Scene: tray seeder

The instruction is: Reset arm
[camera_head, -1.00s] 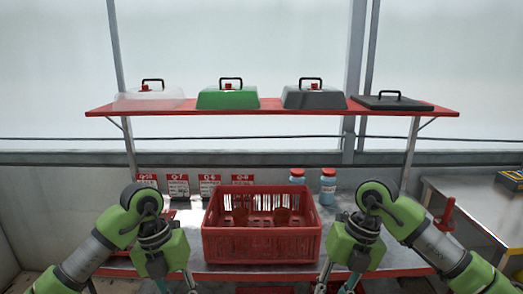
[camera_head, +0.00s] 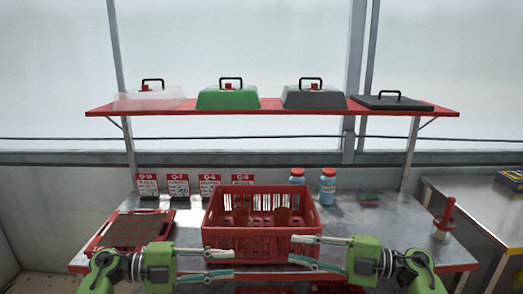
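My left gripper (camera_head: 233,263) lies level in front of the red crate, at its lower left front. Its two fingers point right and are apart, with nothing between them. My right gripper (camera_head: 292,249) lies level at the crate's lower right front. Its fingers point left and are apart, also empty. The two grippers face each other with a gap between their tips. The red crate (camera_head: 262,225) stands on the bench, and parts of its lower front are hidden behind the fingers.
Two brown pots (camera_head: 283,216) show inside the crate. A red tray with dark cells (camera_head: 166,224) lies left. A red shelf (camera_head: 270,105) holds several lids above.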

